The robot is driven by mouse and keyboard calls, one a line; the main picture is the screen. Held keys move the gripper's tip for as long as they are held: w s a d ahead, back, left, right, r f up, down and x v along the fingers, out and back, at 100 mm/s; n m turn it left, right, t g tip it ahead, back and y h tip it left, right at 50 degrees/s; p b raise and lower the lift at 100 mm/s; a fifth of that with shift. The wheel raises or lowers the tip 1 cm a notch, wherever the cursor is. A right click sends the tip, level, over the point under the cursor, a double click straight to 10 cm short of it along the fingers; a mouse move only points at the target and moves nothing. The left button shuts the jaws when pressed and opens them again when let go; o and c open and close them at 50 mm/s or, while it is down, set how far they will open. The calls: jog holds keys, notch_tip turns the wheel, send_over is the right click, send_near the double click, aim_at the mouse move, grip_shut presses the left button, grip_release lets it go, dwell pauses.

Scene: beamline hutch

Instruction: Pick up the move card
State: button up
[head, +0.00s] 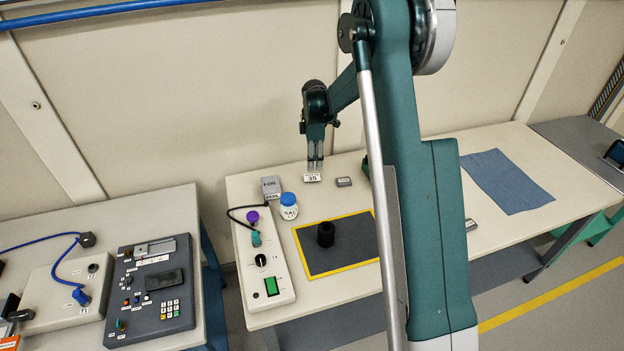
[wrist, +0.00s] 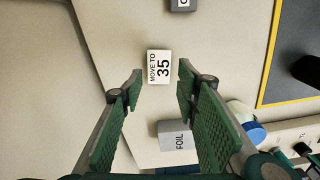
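The move card (head: 312,177) is a small white piece printed "MOVE TO 35", on the cream bench near its back edge. My gripper (head: 315,165) points down just above the card in the head view. Its green-padded fingers (wrist: 161,80) are apart, one on each side of the card, with nothing held. I cannot tell how much height is left between the fingertips and the card.
A grey FOIL box (head: 271,186) and a blue-lidded SAL jar (head: 289,211) stand left of the card. A small dark-topped block (head: 344,182) lies close on its right. A yellow-edged dark mat (head: 345,255) holds a black cylinder (head: 326,234). A blue cloth (head: 506,180) lies farther right.

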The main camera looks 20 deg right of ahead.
aim_at(314, 177)
jog(key=shift+f, duration=1.2)
jog(key=shift+d+f+b, duration=0.15)
jog(key=shift+f+b, duration=0.35)
jog(key=shift+f, duration=2.15)
jog(key=c, duration=0.4)
jog(key=shift+c, duration=0.2)
jog(key=shift+r, duration=0.1)
notch_tip(314, 177, up, 10)
jog(key=p, duration=0.1)
